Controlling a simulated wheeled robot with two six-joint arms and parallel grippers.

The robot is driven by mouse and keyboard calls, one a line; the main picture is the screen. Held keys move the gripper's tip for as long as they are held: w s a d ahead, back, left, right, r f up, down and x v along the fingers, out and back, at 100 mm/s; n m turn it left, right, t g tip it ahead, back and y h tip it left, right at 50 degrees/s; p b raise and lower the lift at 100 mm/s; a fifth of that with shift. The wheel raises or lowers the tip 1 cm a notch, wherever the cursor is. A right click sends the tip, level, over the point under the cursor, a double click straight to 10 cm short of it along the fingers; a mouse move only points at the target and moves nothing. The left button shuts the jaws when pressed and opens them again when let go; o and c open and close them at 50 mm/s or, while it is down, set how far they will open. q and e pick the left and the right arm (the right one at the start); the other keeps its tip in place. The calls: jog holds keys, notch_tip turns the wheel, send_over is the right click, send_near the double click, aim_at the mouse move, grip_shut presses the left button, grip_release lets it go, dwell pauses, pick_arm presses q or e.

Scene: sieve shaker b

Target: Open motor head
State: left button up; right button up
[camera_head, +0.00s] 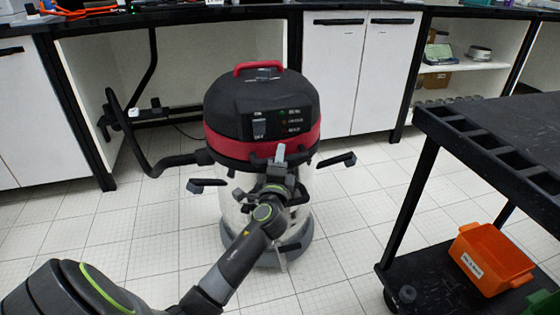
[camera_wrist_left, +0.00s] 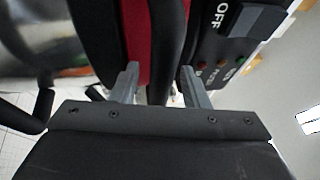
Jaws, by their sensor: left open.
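The motor head (camera_head: 262,110) is a black dome with a red band and a red top handle (camera_head: 258,67). It sits on the clear drum (camera_head: 235,208) of the vacuum, seemingly level. Dark levers, which look like latches, stick outward at the left (camera_head: 207,185) and right (camera_head: 338,160). My left gripper (camera_head: 272,162) is at the front of the head's lower edge, below the switch panel. In the wrist view its open fingers (camera_wrist_left: 160,92) stand either side of a dark strip beside the red band; contact is unclear. My arm hides part of the drum.
A black hose (camera_head: 140,150) curves out at the left. A black cart (camera_head: 500,140) with an orange bin (camera_head: 490,258) on its lower shelf stands at the right. White cabinets (camera_head: 335,70) and a bench are behind. Tiled floor (camera_head: 345,225) is clear between vacuum and cart.

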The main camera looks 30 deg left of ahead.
pick_arm(q)
jog(key=shift+c, duration=0.3)
grip_shut()
jog(key=shift+r, duration=0.15)
